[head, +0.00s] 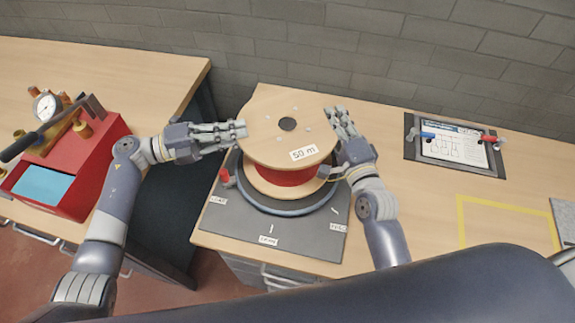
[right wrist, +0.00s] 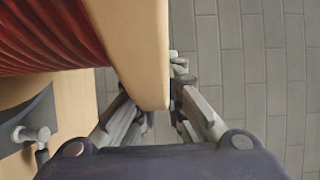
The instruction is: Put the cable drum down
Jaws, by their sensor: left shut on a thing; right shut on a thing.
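The cable drum (head: 265,125) has a pale wooden flange with a "50 m" label and red cable wound below it. It is above a round dark stand on a grey mat (head: 290,243); whether it touches the stand is hidden. My left gripper (head: 240,130) is shut on the left edge of the top flange. My right gripper (head: 335,125) is at the flange's right edge. In the right wrist view the flange (right wrist: 135,45) passes between the fingers of my right gripper (right wrist: 160,105), with the red cable (right wrist: 45,35) to the left.
A red box with a gauge (head: 70,165) stands on the left bench. A clipboard (head: 455,145) with paper and pens lies on the right. A yellow taped outline (head: 460,220) marks bare tabletop at the right. A dark gap separates the two benches.

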